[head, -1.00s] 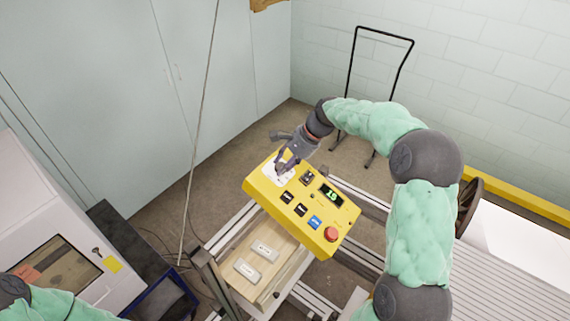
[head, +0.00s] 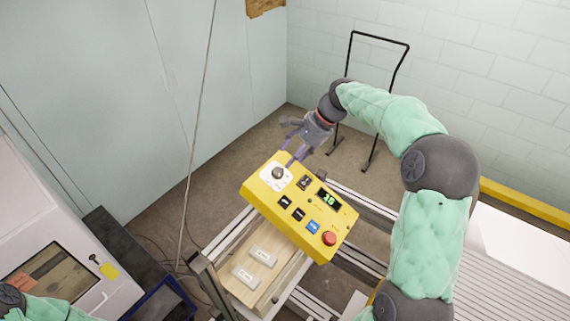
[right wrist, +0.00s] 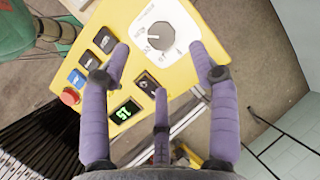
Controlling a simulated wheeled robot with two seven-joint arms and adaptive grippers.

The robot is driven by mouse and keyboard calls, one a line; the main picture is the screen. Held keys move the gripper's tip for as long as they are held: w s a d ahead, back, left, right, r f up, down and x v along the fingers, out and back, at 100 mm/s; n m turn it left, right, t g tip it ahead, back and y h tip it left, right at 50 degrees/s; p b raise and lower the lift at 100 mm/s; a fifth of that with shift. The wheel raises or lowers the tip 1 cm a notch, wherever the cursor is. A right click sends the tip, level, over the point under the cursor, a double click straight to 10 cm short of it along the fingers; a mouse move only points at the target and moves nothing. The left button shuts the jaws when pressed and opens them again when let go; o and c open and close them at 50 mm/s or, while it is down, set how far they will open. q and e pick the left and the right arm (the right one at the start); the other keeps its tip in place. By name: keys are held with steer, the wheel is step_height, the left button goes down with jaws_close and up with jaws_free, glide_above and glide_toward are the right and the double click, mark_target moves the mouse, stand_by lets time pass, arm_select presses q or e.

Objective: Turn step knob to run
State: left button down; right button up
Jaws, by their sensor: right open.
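The yellow control box (head: 322,241) stands tilted in the middle of the head view. Its step knob (head: 278,173) is dark and round, on a white dial plate at the box's upper left corner. In the right wrist view the knob (right wrist: 160,36) shows at top centre, with a pale line pointing roughly left; the dial lettering is too small to read surely. My right gripper (head: 292,142) is open and empty, just above and beyond the knob and apart from it. Its purple fingers (right wrist: 160,62) are spread in the right wrist view. My left gripper is out of view.
The box also carries a green-lit display (head: 329,198), black switches, a blue button (head: 314,226) and a red stop button (head: 330,238). Below is a wooden tray (head: 236,288) with two labelled blocks. A thin cord hangs at left.

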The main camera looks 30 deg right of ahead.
steer(key=shift+v, duration=2.25)
